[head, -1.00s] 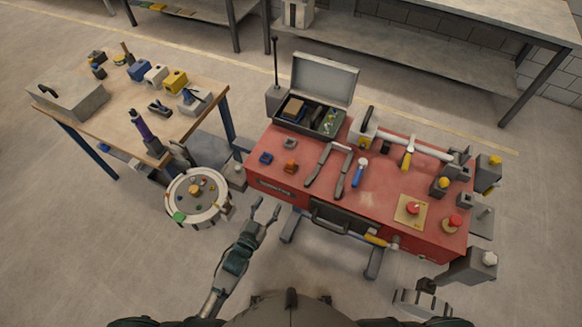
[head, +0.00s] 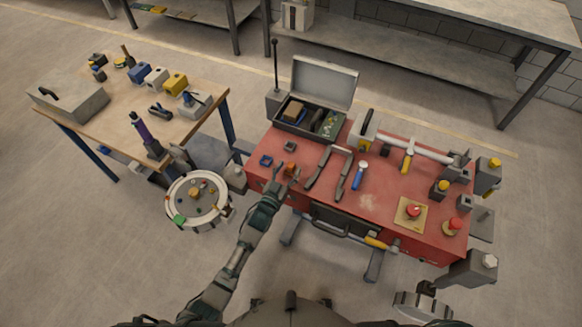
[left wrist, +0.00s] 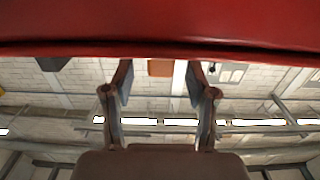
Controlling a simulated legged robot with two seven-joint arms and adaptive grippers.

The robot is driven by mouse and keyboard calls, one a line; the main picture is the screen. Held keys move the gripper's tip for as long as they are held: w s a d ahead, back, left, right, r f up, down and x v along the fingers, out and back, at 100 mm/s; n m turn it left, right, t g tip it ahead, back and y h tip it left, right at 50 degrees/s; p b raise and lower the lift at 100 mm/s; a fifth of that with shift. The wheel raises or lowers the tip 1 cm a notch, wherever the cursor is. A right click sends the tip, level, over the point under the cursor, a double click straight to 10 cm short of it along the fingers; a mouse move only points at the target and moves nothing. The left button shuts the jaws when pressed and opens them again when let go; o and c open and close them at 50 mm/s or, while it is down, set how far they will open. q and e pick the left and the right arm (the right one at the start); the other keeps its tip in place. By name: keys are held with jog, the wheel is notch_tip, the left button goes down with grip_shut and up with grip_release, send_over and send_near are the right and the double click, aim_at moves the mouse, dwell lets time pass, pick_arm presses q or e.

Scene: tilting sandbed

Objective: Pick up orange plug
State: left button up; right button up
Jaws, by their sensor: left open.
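The orange plug (head: 291,168) stands on the red workbench (head: 375,200), near its left front part. My left gripper (head: 284,176) has reached over the bench's front left edge and is open, its fingertips close to the plug. In the left wrist view an orange block, which looks like the plug (left wrist: 160,67), shows between the two spread fingers (left wrist: 160,80), near the red bench edge. I cannot tell whether the fingers touch it.
A blue square piece (head: 266,160) and a small grey block (head: 290,146) lie near the plug. A grey two-armed tool (head: 330,168) lies to the right. An open toolbox (head: 310,115) stands behind. A round white-rimmed tray (head: 172,206) is left of the bench.

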pick_arm(q)
jog(key=shift+x, duration=1.15)
jog(key=shift+w, duration=0.15)
grip_shut()
pick_arm(e)
jog(key=shift+s+d, duration=0.15)
pick_arm(q)
jog(key=shift+r, duration=0.1)
